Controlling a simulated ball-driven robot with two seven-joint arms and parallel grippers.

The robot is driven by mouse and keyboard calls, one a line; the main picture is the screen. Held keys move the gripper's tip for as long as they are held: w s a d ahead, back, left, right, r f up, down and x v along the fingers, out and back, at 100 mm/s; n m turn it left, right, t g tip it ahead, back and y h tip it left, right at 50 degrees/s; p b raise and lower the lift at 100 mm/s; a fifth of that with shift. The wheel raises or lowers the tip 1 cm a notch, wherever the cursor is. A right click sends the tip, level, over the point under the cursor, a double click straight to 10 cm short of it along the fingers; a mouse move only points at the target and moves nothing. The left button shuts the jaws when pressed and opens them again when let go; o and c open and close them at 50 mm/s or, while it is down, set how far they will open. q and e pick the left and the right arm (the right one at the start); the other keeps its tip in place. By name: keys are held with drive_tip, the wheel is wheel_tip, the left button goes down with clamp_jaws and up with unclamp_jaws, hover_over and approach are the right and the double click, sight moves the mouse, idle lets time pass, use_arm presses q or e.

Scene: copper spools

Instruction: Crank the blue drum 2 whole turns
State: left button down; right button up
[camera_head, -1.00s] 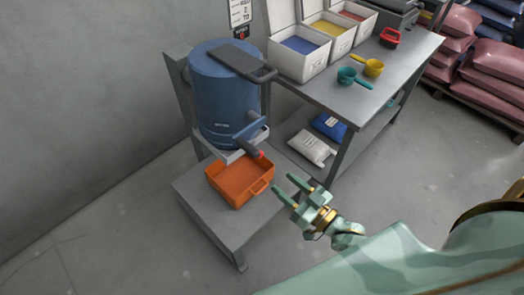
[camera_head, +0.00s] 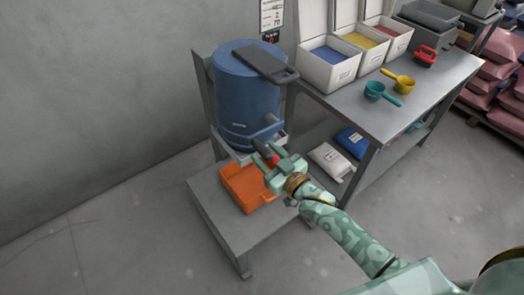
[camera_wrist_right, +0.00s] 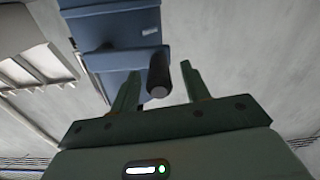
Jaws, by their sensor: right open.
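The blue drum (camera_head: 247,95) stands upright in a grey stand by the wall. Low on its front is a blue crank arm (camera_head: 266,131) with a dark grip, red at its end in the head view. My right gripper (camera_head: 267,153) is open at this grip. In the right wrist view the dark grip (camera_wrist_right: 157,78) points toward me between the two fingers (camera_wrist_right: 160,70), with gaps showing on both sides. The gripper partly hides the grip in the head view. My left gripper is out of view.
An orange tray (camera_head: 238,190) sits on the stand's grey base (camera_head: 235,231) below the drum, partly behind my gripper. A dark slotted plate (camera_head: 265,62) lies on the drum's top. A grey bench (camera_head: 345,100) with bins and scoops stands to the right.

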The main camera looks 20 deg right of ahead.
drive_tip(key=shift+x, duration=0.9)
drive_tip(key=shift+w+a, duration=0.1)
drive_tip(key=shift+w, duration=0.1)
drive_tip(key=shift+c, duration=0.3)
clamp_jaws()
drive_tip(key=shift+r, duration=0.1)
